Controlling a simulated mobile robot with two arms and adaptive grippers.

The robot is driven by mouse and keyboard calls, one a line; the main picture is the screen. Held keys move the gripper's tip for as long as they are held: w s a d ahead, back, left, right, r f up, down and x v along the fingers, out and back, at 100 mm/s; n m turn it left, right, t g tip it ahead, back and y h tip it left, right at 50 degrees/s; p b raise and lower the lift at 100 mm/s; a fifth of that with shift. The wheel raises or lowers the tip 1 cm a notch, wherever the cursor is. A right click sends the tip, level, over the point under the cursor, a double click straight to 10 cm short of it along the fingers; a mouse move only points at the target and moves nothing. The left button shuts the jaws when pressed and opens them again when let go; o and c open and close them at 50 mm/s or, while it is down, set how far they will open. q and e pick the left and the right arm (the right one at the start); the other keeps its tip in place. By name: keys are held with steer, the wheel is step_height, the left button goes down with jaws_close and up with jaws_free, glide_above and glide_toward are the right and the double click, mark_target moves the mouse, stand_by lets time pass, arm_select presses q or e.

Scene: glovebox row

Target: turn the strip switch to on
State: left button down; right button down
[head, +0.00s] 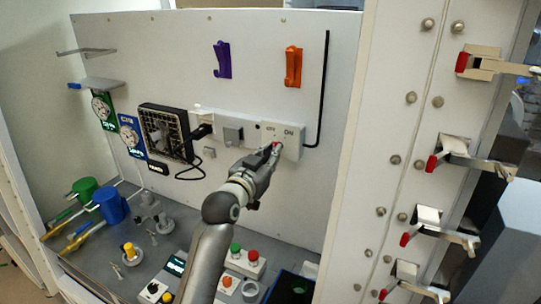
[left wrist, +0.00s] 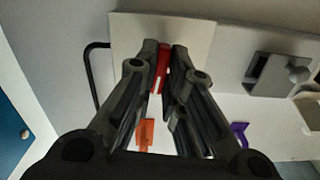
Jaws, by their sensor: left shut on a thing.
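The strip switch is a red lever (head: 276,145) on a white switch box (head: 293,147) at the right end of the power strip (head: 233,121) on the back panel. The word ON is printed on the right of the box face; a second label to its left is too small to read surely. My left gripper (head: 271,152) reaches the box from below and is shut on the red lever. In the left wrist view the red lever (left wrist: 162,68) sits between both fingertips (left wrist: 160,58). Which side the lever points to is hard to tell. My right gripper is not in view.
A grey plug block (head: 233,135) and a black fan (head: 165,132) are left of the box. A black rod (head: 324,90) runs to its right. Purple (head: 222,60) and orange (head: 293,67) hooks hang above. A button box (head: 244,262) and mugs (head: 110,204) stand on the bench below.

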arm_select(q)
steer(key=shift+n, duration=0.8)
steer(key=c, duration=1.5)
jaws_free()
steer(key=v, duration=1.2)
